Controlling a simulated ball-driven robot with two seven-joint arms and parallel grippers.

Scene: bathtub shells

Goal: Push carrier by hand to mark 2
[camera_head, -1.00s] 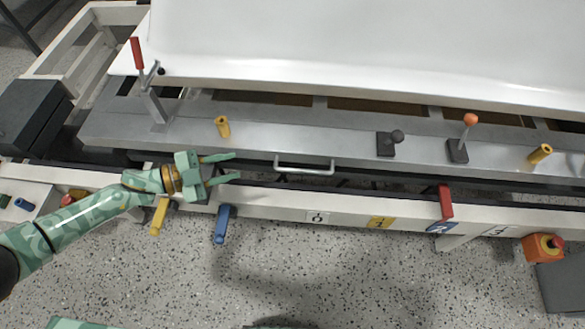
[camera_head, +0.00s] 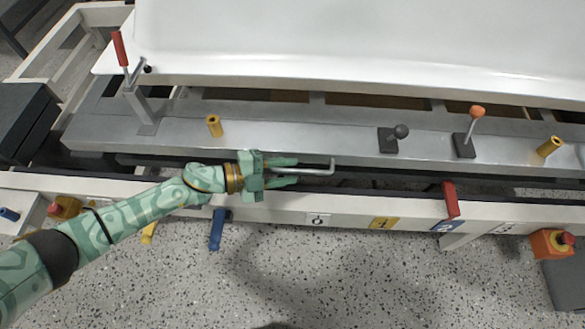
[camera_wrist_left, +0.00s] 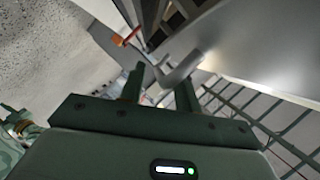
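The carrier (camera_head: 300,139) is a long grey metal plate bearing a white tub shell. Its bar handle (camera_head: 318,172) sticks out from the front edge. My left gripper (camera_head: 298,171) is at the left part of this handle, its two green fingers apart, one above and one below the bar. The left wrist view shows the fingers (camera_wrist_left: 160,85) apart, with a grey metal part beyond them; contact cannot be told. Mark 2 is a blue label (camera_head: 446,227) on the white front rail, right of the gripper.
The white rail also carries labels 0 (camera_head: 317,219), 1 (camera_head: 384,223) and 3 (camera_head: 506,228). A red block (camera_head: 451,199) stands on the rail above mark 2. Speckled floor (camera_head: 340,280) is clear in front.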

